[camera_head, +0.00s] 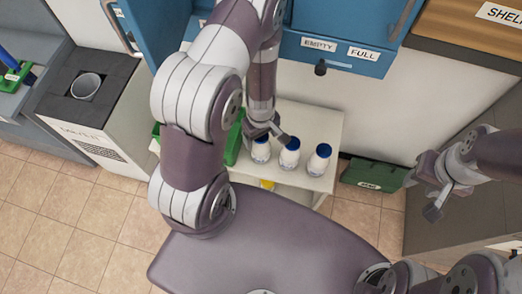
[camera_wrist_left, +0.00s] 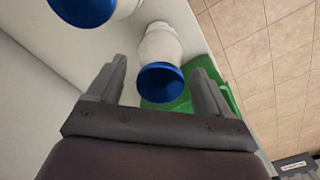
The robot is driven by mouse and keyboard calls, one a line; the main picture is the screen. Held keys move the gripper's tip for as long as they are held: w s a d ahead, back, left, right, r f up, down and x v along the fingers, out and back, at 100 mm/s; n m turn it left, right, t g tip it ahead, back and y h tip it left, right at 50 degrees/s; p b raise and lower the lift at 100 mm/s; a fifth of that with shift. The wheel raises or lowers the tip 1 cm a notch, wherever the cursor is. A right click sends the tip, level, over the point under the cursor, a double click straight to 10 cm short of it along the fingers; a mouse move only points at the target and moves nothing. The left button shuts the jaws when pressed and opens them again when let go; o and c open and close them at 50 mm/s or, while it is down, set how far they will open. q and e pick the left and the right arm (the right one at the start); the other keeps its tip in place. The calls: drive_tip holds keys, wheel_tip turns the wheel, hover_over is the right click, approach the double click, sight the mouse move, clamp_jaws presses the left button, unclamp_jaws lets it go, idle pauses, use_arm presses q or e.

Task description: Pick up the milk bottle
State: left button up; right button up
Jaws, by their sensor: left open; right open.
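Three white milk bottles with blue caps stand in a row on a small white table: the left one (camera_head: 261,152), the middle one (camera_head: 289,157) and the right one (camera_head: 319,161). My left gripper (camera_head: 267,136) is open and empty just above the left and middle bottles. In the left wrist view, one bottle (camera_wrist_left: 161,45) shows beyond the gap between my open left fingers, its blue cap towards me. I cannot tell if they touch it. A second blue cap (camera_wrist_left: 84,8) is at the top left. My right gripper (camera_head: 432,188) is open and empty, far right of the table.
A green crate (camera_head: 234,142) sits left of the bottles, partly hidden by my left arm. A blue cabinet (camera_head: 338,28) with "EMPTY" and "FULL" labels hangs behind the white table (camera_head: 330,125). A green box (camera_head: 373,174) lies on the floor to the right.

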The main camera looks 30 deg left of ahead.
use_arm(q)
drive_tip(key=shift+f, duration=0.2)
clamp_jaws()
